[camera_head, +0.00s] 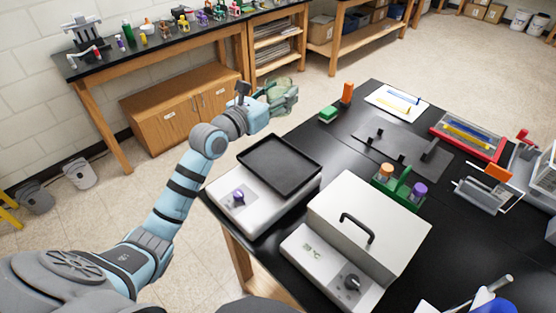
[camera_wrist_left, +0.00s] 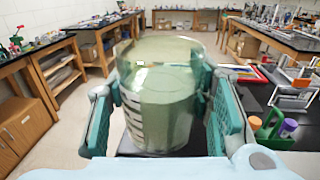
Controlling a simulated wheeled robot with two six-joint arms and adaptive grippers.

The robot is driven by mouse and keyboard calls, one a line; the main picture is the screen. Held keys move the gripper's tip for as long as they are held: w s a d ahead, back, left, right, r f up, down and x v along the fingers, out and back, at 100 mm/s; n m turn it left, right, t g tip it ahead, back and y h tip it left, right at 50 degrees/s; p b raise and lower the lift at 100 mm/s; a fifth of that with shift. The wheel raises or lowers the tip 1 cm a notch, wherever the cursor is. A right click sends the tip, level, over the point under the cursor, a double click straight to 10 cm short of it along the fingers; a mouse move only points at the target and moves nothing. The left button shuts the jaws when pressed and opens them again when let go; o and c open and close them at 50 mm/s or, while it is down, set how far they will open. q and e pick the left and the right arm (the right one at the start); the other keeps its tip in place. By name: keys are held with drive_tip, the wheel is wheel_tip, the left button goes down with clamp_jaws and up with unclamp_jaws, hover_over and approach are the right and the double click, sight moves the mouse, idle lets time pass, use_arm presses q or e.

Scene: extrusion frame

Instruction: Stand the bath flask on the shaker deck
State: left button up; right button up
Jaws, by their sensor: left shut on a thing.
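The bath flask (camera_head: 287,104) is a clear vessel with pale green contents, held in the air beyond the far left corner of the shaker. In the left wrist view the flask (camera_wrist_left: 165,105) fills the middle, roughly upright, with white marks on its side. My left gripper (camera_head: 272,101) is shut on it, with a teal finger pad on each side. The shaker deck (camera_head: 279,164) is a black rimmed tray on a white base (camera_head: 244,204) with a purple knob. The deck is empty. My right gripper is not in view.
A white bath (camera_head: 370,225) with a black-handled lid stands right of the shaker. A green rack (camera_head: 400,190) holds orange- and purple-capped items. A green block (camera_head: 328,114) and an orange piece (camera_head: 347,93) stand near the bench's far left corner.

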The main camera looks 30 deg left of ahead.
use_arm(q)
drive_tip(key=shift+w+f, duration=0.15)
drive_tip(key=shift+w, duration=0.05)
wheel_tip(320, 180, down, 15)
drive_tip(key=b, duration=0.5)
drive_tip(key=shift+a+f, duration=0.1)
drive_tip(key=shift+f, duration=0.05)
wheel_tip(320, 180, down, 5)
drive_tip(key=b, duration=0.4)
drive_tip(key=shift+r, duration=0.35)
